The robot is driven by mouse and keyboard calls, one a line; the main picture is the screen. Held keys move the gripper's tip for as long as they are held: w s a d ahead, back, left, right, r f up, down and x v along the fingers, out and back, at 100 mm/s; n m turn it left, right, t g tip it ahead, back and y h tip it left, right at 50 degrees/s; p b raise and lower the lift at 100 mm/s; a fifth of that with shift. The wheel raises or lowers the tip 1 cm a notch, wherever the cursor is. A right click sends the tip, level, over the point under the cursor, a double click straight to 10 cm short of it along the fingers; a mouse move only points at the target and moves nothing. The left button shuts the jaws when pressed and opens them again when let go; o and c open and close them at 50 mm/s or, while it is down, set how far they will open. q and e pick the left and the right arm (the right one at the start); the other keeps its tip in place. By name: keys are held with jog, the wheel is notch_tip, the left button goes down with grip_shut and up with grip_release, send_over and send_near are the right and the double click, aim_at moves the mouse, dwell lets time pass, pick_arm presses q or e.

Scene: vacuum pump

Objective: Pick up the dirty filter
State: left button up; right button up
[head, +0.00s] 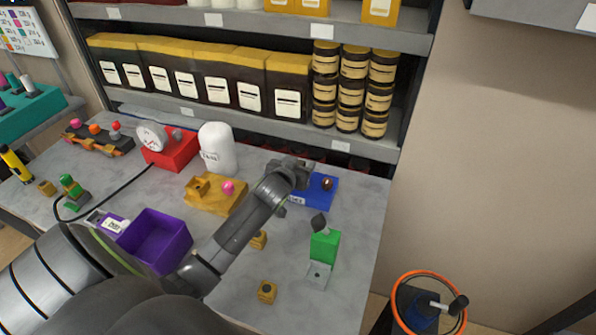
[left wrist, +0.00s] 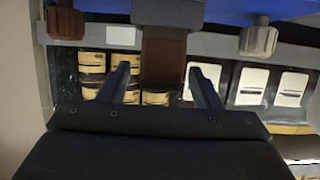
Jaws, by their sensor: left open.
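My left gripper (head: 290,172) is over the left end of a blue tray (head: 318,192) at the back right of the table. In the left wrist view the two fingers (left wrist: 163,88) are apart, with a brown piece (left wrist: 163,62) topped by a dark part between them. It looks like the dirty filter, but no marking confirms this, and I cannot tell whether the fingers touch it. In the head view the gripper hides it. A round brown piece (head: 327,184) shows on the tray, right of the gripper. My right gripper is not in view.
A purple bin (head: 155,240), a yellow fixture (head: 215,196), a white canister (head: 217,147) and a green block (head: 324,246) stand on the table. Shelves with cans (head: 352,90) rise behind. An orange-rimmed bin (head: 430,275) stands off the table's right side.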

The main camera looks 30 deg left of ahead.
pick_arm(q)
jog(key=c, duration=1.1)
